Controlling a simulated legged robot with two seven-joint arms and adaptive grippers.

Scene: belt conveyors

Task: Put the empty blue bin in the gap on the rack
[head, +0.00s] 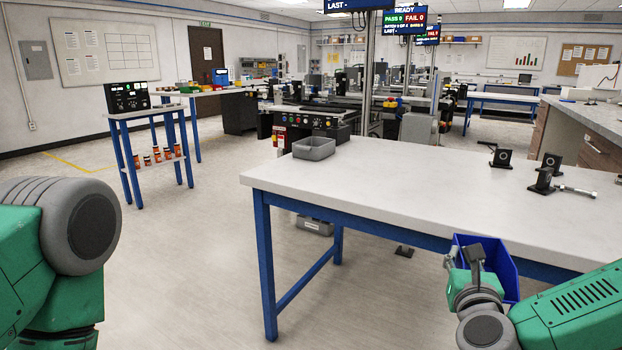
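A blue bin (505,268) shows at the lower right, in front of the white table's front edge and partly over the blue frame rail. Its open top faces up and I see nothing inside, though part of it is hidden. My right gripper (475,259) is at the bin's near left side, with its dark fingers at the rim. It looks shut on the bin, which hangs with no support visible below it. My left arm shows at the left edge, but its gripper is out of view. I cannot make out a rack with a gap.
A smaller blue-legged stand (150,113) is at the left. Conveyors stand behind. The floor (190,250) left of the table is clear.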

